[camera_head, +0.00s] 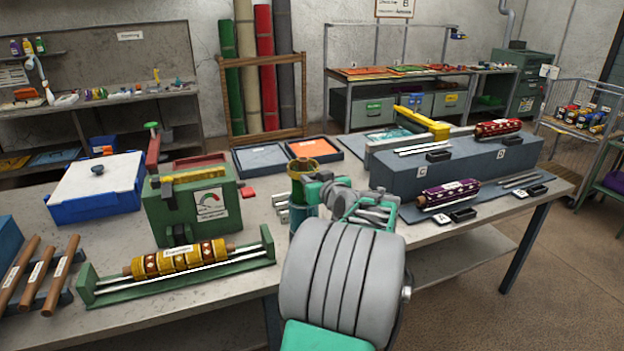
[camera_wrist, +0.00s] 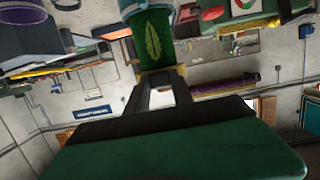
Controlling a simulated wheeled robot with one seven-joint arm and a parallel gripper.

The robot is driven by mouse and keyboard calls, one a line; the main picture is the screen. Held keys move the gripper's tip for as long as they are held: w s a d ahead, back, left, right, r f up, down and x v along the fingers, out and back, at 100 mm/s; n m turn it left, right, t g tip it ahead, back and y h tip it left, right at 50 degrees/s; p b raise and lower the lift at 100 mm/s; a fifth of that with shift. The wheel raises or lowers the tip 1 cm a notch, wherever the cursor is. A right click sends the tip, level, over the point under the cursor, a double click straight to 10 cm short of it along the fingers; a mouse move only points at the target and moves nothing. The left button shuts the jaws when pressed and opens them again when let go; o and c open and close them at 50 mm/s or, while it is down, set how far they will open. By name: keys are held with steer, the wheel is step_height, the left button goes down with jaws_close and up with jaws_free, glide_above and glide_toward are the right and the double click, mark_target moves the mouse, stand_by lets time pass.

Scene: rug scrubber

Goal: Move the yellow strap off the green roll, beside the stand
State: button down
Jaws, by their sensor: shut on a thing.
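The green roll (camera_wrist: 155,38) stands in front of my gripper in the wrist view, with a pale leaf mark on its side. The yellow strap (camera_wrist: 152,78) is at the roll's end nearest my fingers. My gripper (camera_wrist: 164,84) is shut on the strap, with its two dark fingers against it. In the head view the yellow strap (camera_head: 301,167) shows at the top of the upright roll, still at the roll. My gripper (camera_head: 314,182) is at its right side and partly hidden by my wrist. A teal holder (camera_head: 302,214) is below the roll; I cannot tell which part is the stand.
A green box with a gauge (camera_head: 212,204) stands left of the roll. A green rack (camera_head: 180,285) with a yellow patterned roller is at the front left. Two shallow trays (camera_head: 262,160) lie behind. A blue-grey block (camera_head: 440,177) with rollers is at right.

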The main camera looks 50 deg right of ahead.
step_height(320, 180, up, 9)
steer(key=p, duration=0.4)
steer(key=shift+f+p, duration=0.2)
steer(key=shift+p, duration=0.2)
